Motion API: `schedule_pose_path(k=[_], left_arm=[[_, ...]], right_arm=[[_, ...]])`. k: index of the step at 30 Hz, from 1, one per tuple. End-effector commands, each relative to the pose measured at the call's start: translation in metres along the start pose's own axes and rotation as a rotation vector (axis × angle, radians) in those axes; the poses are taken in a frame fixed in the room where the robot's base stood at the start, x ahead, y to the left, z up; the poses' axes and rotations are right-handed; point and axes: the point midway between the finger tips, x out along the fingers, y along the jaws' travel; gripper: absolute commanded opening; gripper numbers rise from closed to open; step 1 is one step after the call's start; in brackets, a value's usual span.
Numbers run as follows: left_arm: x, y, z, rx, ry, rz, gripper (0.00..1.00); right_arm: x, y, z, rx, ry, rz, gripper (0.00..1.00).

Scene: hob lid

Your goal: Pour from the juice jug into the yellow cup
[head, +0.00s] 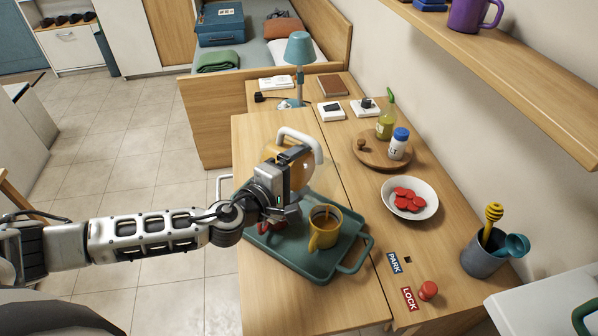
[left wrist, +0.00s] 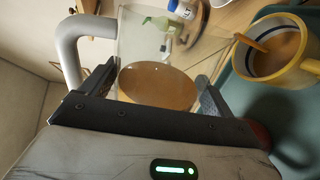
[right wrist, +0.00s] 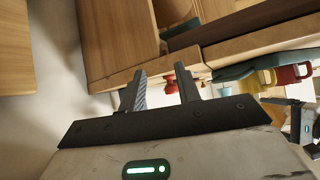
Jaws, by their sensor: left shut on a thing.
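The juice jug (head: 299,154) is clear with a white handle and holds orange juice. In the head view it is tilted above the tray, handle uppermost. My left gripper (head: 290,183) is shut on it; the left wrist view shows the jug (left wrist: 158,86) between the fingers. The yellow cup (head: 323,240) stands upright on the green tray, just below and right of the gripper. It holds brownish-orange liquid, and a thin orange streak shows inside it in the left wrist view (left wrist: 290,62); I cannot tell whether this is a stream. My right gripper (right wrist: 160,92) is open and empty.
The green tray (head: 297,262) also carries a red mug (right wrist: 288,74), mostly hidden by my left gripper in the head view. A white bowl of red pieces (head: 409,198), a round wooden board (head: 371,153) with bottles, and a red LOCK knob (head: 428,290) are to the right.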

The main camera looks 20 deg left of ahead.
Motion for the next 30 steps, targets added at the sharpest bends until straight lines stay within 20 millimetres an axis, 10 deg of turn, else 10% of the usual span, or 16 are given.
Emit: schedule_pose_path(k=[30], left_arm=[[-0.002,-0.003,-0.003,-0.007,0.008,0.003,0.44]], right_arm=[[0.007,-0.001,0.007,0.001,0.003,-0.002,0.33]])
